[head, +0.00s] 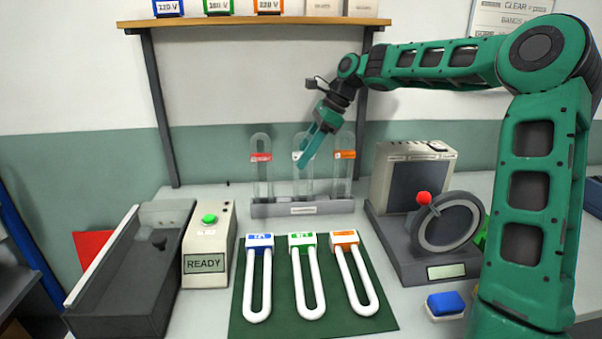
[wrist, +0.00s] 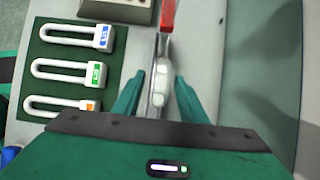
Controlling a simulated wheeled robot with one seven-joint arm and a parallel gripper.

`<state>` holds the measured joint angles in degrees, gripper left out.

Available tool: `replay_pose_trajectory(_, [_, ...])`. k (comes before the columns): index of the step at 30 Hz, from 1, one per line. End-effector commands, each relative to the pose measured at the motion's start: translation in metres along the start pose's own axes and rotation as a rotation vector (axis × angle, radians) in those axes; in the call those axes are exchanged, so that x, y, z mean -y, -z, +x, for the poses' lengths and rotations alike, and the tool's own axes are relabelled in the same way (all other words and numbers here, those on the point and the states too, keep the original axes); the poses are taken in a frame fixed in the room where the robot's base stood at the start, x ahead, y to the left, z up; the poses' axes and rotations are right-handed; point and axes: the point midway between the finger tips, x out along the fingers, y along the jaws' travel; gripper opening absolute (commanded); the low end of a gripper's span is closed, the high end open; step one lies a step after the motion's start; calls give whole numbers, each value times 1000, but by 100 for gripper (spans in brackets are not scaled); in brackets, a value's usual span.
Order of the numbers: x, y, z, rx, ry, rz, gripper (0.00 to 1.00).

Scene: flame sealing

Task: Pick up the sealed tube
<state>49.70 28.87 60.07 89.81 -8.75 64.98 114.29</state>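Clear glass tubes with rounded tops stand upright in a grey rack: one with a red label (head: 261,157), one in the middle with a white label (head: 297,156), and one with an orange label (head: 344,155). I cannot tell which is sealed. My gripper (head: 306,160) hangs in front of the middle tube and partly hides it. In the wrist view my gripper (wrist: 160,95) is open, its green fingers on either side of the white label (wrist: 161,80). Contact is not visible. The red label shows at the top of that view (wrist: 168,15).
The rack (head: 290,209) stands behind a green mat (head: 278,310) with three white U-shaped pieces. A READY box (head: 209,245) and a dark trough (head: 125,300) are left. A machine with a wheel (head: 445,225) stands right. A shelf (head: 250,21) is above.

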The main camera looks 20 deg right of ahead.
Motion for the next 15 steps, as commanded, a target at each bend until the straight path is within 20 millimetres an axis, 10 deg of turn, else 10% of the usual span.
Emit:
replay_pose_trajectory(9, [0,0,6,0,1,0,38])
replay_pose_trajectory(15, [0,0,5,0,1,0,0])
